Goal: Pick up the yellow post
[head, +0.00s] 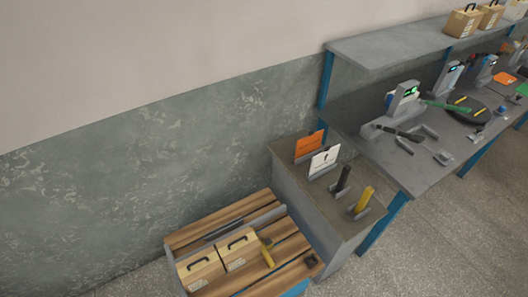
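A yellow post (364,199) stands slightly tilted in a small grey holder at the front right of the grey cabinet top. A dark post (343,179) stands in a similar holder just behind and to its left. A second yellow piece (266,252) is on the wooden-slatted surface at lower centre, beside a cardboard box; I cannot tell whether it is the same kind of post. Neither of my grippers shows in the head view.
The grey cabinet (300,185) also holds an orange card (309,145) and a white card (324,160). The slatted surface (222,222) carries two cardboard boxes (200,268). A workbench (440,172) with tools and a shelf (390,48) stand at right. Floor at lower right is clear.

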